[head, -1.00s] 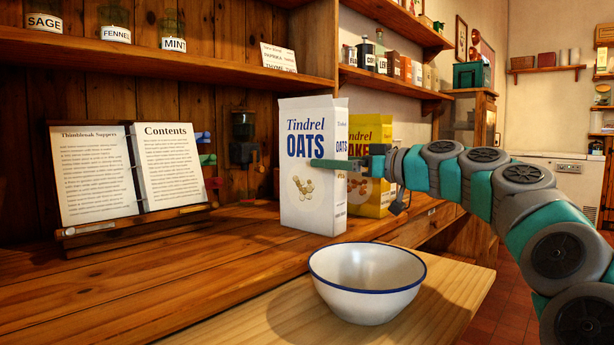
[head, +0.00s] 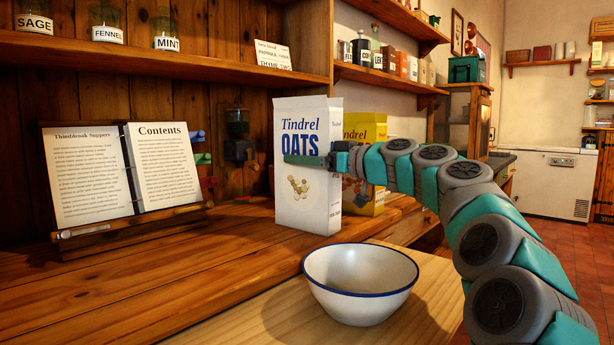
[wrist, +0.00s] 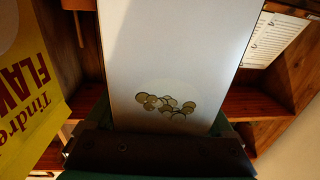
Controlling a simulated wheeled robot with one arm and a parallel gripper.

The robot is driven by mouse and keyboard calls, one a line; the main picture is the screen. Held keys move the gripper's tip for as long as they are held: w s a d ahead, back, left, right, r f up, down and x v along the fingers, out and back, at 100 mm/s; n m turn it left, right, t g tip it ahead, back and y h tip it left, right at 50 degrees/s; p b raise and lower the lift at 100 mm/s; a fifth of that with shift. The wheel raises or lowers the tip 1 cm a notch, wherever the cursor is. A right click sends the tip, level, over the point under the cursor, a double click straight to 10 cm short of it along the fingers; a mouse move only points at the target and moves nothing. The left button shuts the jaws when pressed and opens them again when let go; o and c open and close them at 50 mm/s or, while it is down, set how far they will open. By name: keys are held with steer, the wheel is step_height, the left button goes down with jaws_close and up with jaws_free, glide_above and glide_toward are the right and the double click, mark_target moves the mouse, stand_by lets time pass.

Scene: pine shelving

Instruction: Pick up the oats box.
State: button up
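The white oats box (head: 308,212) stands upright on the wooden counter, left of the yellow flakes box. The other finger is hidden behind the box in the head view. In the wrist view the oats box (wrist: 175,60) fills the space between the spread fingers, close to the dark palm. Any small gap between fingers and box is too fine to see. The box's base appears to rest on the counter.
The yellow flakes box (head: 362,130) stands just behind the oats box, and at the left in the wrist view (wrist: 28,90). A white bowl (head: 360,283) sits in front on a pale board. An open cookbook (head: 95,180) stands left. A shelf (head: 200,57) runs above.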

steer(key=c, duration=1.3)
steer(key=shift+o, duration=0.2)
